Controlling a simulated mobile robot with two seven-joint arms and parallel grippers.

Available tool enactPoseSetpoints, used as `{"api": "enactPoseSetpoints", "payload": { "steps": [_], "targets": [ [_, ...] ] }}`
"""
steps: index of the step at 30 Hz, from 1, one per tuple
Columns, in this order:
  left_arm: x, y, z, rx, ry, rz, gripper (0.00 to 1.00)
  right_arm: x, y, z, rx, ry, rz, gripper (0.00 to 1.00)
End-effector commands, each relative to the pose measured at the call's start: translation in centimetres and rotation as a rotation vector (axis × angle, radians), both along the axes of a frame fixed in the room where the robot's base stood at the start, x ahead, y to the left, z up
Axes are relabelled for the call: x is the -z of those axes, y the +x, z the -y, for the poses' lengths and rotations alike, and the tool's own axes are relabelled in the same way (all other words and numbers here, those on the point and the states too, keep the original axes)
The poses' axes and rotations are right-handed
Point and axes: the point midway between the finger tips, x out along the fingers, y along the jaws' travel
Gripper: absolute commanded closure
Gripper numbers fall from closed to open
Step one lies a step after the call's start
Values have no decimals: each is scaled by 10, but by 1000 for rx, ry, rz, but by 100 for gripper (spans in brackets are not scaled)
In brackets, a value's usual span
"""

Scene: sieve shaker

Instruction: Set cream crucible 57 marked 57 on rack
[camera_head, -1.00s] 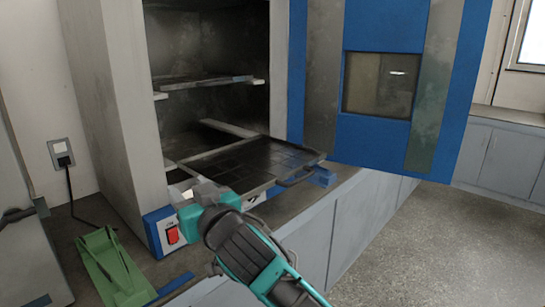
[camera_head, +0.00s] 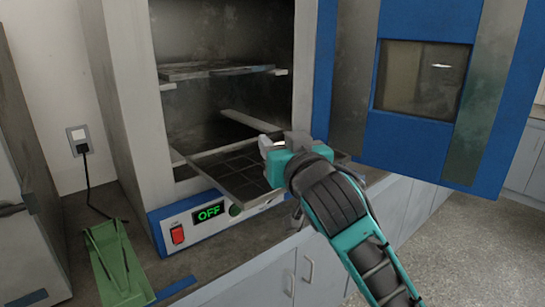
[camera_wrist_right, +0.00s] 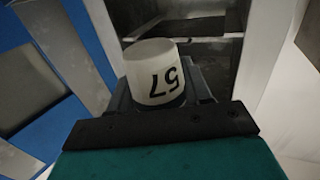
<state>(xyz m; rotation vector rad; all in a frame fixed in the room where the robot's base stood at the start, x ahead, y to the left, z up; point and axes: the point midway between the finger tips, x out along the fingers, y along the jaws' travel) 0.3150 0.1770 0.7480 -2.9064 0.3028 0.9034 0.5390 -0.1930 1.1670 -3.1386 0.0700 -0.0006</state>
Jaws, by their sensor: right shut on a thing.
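The cream crucible 57 (camera_wrist_right: 155,68) shows in the right wrist view, with its dark number upside down in the picture. My right gripper (camera_head: 282,143) is shut on it, with the fingers around its sides. In the head view I cannot clearly tell the crucible from the pale fingers. The lower dark rack (camera_head: 232,172) sticks out of the open oven chamber. My right gripper is over its right part in the head view; the height between them is unclear, and the gripper and arm hide part of the rack. My left gripper is not in view.
An upper shelf (camera_head: 215,71) sits inside the oven. The blue oven door (camera_head: 420,146) stands open at the right. The front panel has a red switch (camera_head: 177,234) and a green OFF display (camera_head: 208,212). A green stand (camera_head: 116,262) is on the counter at left.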

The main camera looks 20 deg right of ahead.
Motion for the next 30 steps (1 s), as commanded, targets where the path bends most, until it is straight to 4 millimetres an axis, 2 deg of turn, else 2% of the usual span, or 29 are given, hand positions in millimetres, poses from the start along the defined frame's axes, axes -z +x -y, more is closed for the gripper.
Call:
{"api": "enactPoseSetpoints", "payload": {
  "steps": [6, 12, 20, 25, 30],
  "targets": [
    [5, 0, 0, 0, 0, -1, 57, 25, 47, 2, 1, -3, -2, 82],
    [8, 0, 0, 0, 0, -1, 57, 43, 81, 4, 2, -2, -1, 82],
    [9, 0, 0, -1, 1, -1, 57, 51, 99, 4, 0, 0, 1, 82],
    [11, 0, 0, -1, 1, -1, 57, 64, 118, 5, 1, -2, -1, 82],
    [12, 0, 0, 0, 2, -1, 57, 74, 128, 5, 0, -1, 0, 82]
  ]
}}
